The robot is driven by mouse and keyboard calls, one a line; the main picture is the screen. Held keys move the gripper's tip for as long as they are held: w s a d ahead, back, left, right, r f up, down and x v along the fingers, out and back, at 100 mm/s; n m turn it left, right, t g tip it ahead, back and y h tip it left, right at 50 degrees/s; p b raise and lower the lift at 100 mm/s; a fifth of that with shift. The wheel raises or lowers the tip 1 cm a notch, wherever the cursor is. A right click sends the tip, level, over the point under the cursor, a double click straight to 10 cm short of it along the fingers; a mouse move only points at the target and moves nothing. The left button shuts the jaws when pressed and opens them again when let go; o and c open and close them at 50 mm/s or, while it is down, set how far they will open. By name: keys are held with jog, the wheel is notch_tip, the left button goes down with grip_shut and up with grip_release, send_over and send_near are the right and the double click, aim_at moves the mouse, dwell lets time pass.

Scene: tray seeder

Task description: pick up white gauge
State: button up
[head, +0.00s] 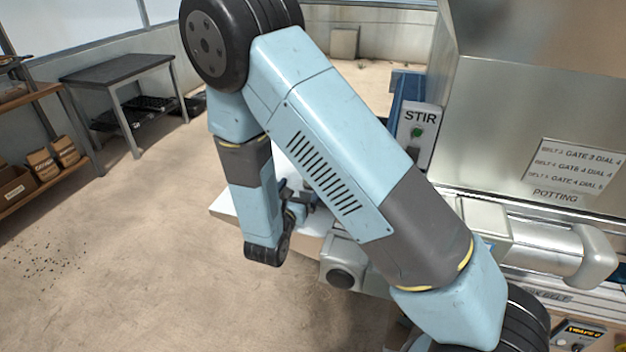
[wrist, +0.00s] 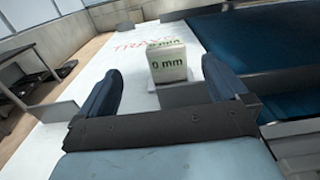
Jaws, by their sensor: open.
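My gripper (wrist: 160,68) is open, with a dark blue finger on each side of the picture. The gauge shows between and beyond the fingertips, nearer the right finger; I see no contact. In the head view my arm hides most of the white surface, and I cannot make out the gauge there.
A dark blue belt-like surface (wrist: 260,48) lies right of the white surface. In the head view, a metal machine with a STIR switch box (head: 417,135) stands at right. A dark-topped table (head: 117,68) and a shelf (head: 30,150) stand at left. The floor between is open.

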jog(key=shift+d+f+x, duration=0.1)
jog(key=shift+d+x, duration=0.05)
jog(key=shift+x, duration=2)
jog(key=shift+d+f+x, duration=0.15)
jog(key=shift+d+x, duration=0.05)
jog(key=shift+x, duration=1.95)
jog(key=shift+s, duration=0.15)
jog(key=c, duration=1.3)
